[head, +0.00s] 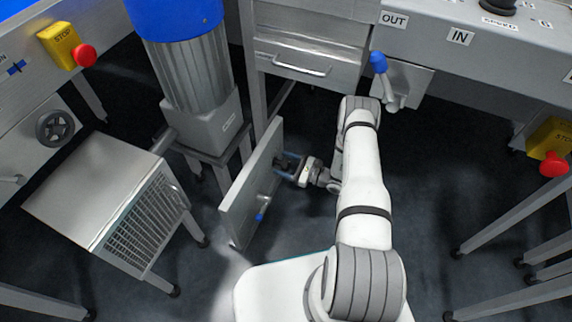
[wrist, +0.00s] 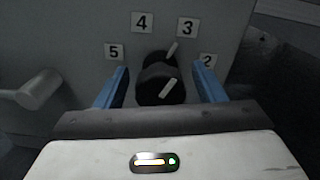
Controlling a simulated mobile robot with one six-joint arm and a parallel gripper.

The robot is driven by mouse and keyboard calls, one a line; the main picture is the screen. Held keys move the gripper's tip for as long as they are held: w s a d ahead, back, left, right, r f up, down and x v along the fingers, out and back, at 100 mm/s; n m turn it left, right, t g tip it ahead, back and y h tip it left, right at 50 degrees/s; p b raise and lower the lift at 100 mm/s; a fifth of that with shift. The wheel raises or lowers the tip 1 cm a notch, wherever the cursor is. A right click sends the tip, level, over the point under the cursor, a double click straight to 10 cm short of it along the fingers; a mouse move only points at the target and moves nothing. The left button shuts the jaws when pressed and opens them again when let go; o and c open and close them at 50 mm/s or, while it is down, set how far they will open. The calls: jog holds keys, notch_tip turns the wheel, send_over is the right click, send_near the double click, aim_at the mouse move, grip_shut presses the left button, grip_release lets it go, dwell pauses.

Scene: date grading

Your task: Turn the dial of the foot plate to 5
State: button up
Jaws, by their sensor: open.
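The foot plate (head: 240,205) is a grey upright panel left of my arm in the head view; its face (wrist: 70,35) fills the back of the wrist view. Its black dial (wrist: 152,88) has a white pointer mark that leans up and right, between the 4 and the 3 and nearer the 3. White labels 5 (wrist: 114,51), 4 (wrist: 142,23), 3 (wrist: 187,27) and 2 (wrist: 208,60) surround it. My gripper (wrist: 161,75) is open, with one blue finger on each side of the dial. Finger contact cannot be told. In the head view my gripper (head: 284,165) hides most of the dial.
A lever with a blue tip (head: 261,216) sticks out low on the plate; a grey handle (wrist: 35,90) shows left in the wrist view. A vented metal box (head: 110,190) stands left, a drawer cabinet (head: 305,50) behind.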

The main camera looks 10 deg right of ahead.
jog(key=c, duration=0.9)
jog(key=shift+d, duration=0.25)
jog(key=shift+c, duration=0.3)
jog(key=shift+a, duration=0.25)
